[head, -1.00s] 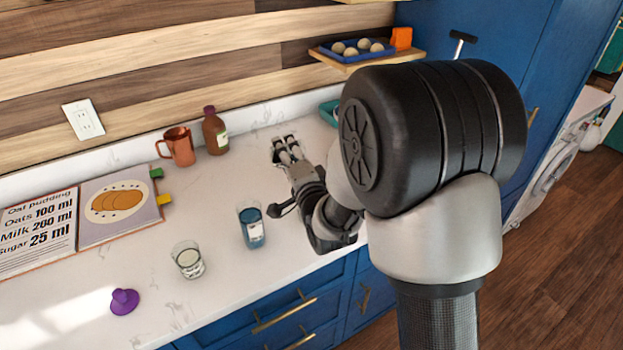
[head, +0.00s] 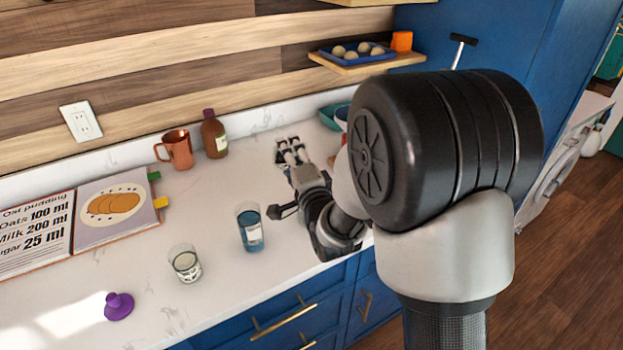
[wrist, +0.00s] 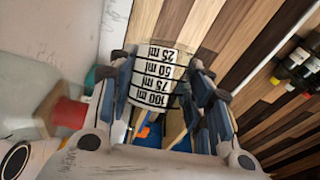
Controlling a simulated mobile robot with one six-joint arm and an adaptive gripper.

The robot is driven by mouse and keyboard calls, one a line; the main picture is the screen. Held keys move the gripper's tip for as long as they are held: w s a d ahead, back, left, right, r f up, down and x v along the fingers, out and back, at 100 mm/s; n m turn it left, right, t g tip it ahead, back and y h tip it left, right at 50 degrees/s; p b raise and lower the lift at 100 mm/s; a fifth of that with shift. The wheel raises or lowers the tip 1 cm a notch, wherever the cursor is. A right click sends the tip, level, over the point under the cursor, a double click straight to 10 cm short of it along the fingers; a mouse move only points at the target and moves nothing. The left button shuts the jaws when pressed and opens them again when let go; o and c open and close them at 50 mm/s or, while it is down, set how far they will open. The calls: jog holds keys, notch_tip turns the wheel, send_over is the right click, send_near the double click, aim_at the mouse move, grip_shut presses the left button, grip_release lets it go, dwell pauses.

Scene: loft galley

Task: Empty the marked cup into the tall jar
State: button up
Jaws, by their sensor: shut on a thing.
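In the wrist view my gripper (wrist: 160,100) is shut on a clear cup with a white measuring scale (wrist: 152,80), its numbers from 25 to 100 ml. The scale reads upside down in this view, and I cannot tell the cup's contents. In the head view my gripper (head: 292,153) is over the back of the counter, and the cup cannot be made out there. A taller glass (head: 250,228) with blue contents and a white label stands left and nearer. A shorter labelled clear glass (head: 185,264) stands further left. I cannot tell whether either is the tall jar.
A copper mug (head: 177,150) and a brown bottle (head: 214,135) stand by the wall. An open recipe book (head: 75,225) and a purple object (head: 118,306) are at left. A teal bowl (head: 333,115) is behind my arm. A shelf (head: 365,62) holds a blue tray.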

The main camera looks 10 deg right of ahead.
jog(key=shift+s+d+r+m+t, duration=0.1)
jog(key=shift+d+r+m+t, duration=0.15)
jog(key=shift+m, duration=0.5)
jog(key=shift+d+r+m+t, duration=0.1)
jog(key=shift+r+m+t, duration=0.2)
jog(key=shift+m, duration=0.45)
dwell(0.4)
jog(key=shift+s+d+r+m+t+h, duration=0.1)
jog(key=shift+d+m+t+h, duration=0.15)
jog(key=shift+m, duration=0.4)
jog(key=shift+d+r+m+t+h, duration=0.15)
jog(key=shift+m+t, duration=0.1)
jog(key=shift+m, duration=0.45)
jog(key=shift+s+d+r+m+t+h, duration=0.1)
jog(key=shift+d+m+t+h, duration=0.15)
jog(key=shift+m, duration=0.4)
dwell(0.9)
